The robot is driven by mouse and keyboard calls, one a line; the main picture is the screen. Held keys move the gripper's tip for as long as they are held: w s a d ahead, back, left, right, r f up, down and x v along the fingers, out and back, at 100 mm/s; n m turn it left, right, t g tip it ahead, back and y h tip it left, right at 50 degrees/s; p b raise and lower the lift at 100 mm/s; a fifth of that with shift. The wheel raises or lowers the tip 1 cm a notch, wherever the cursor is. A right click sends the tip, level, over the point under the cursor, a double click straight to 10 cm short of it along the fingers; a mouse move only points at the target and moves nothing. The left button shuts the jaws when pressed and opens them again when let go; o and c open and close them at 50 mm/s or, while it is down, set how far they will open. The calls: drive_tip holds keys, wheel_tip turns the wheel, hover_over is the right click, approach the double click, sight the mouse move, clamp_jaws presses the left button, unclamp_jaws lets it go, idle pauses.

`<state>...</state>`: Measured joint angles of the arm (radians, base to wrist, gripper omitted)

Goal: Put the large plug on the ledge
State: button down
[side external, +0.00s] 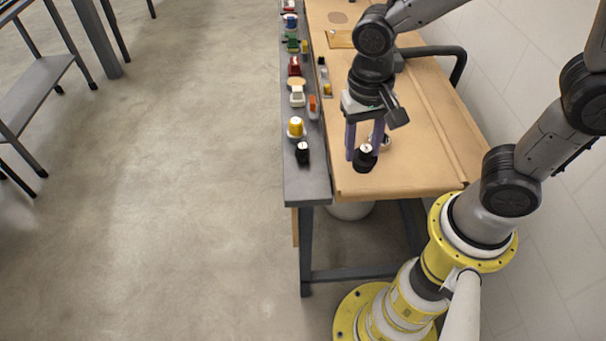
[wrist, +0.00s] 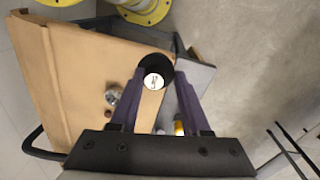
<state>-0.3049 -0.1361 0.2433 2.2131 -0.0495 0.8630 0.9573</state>
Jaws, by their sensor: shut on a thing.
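The large plug (side external: 365,161) is a black round piece with a white top. My gripper (side external: 364,150) is shut on it, above or at the wooden tabletop near its front end; I cannot tell whether it touches the wood. In the wrist view the plug (wrist: 154,80) sits between the tips of the purple fingers of my gripper (wrist: 153,78), white top facing the camera. The ledge (side external: 308,185) is the grey strip along the table's left side, left of my gripper. It also shows in the wrist view (wrist: 197,76), partly hidden by a finger.
A small black piece with a white top (side external: 303,154) and a yellow-topped knob (side external: 295,127) stand on the ledge. Several coloured pieces line its farther part. A silvery round piece (wrist: 113,96) sits on the wooden tabletop (side external: 420,125) beside my gripper. The ledge's near end is bare.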

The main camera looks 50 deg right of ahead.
drive_tip(key=w+a+f, duration=0.1)
drive_tip(key=w+f, duration=0.2)
drive_tip(key=w, duration=0.1)
drive_tip(key=w+a+f, duration=0.1)
drive_tip(key=w+f, duration=0.2)
drive_tip(key=w, duration=0.1)
drive_tip(key=w+a+f, duration=0.1)
drive_tip(key=w+f, duration=0.2)
drive_tip(key=shift+w, duration=0.4)
drive_tip(key=shift+w+a+f, duration=0.1)
drive_tip(key=shift+f, duration=1.55)
drive_tip(key=shift+c, duration=1.8)
unclamp_jaws()
